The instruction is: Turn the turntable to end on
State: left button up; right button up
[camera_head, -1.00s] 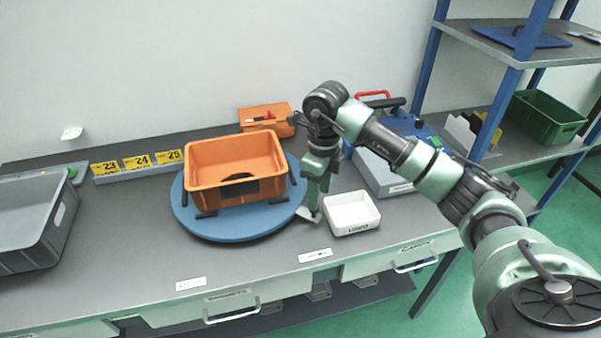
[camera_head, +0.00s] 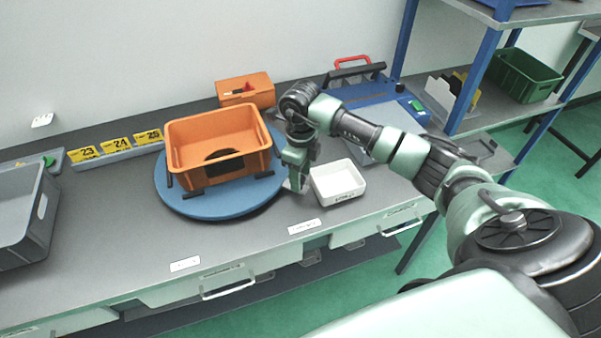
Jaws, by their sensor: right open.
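The blue round turntable (camera_head: 222,207) lies on the grey bench, and an orange crate (camera_head: 219,146) sits on it between small dark stops. One long side of the crate, with a dark handle opening, faces me. My right gripper (camera_head: 297,186) points down at the right edge of the turntable, between it and a white box. It is open and holds nothing. I cannot tell whether it touches the rim. My left gripper is not in view.
The white box (camera_head: 338,182) stands close to the right of my right gripper. An orange case (camera_head: 245,89) and a blue device (camera_head: 375,100) are at the back.

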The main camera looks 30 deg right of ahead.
jog(key=shift+w, duration=0.1)
grip_shut()
dwell(1.2)
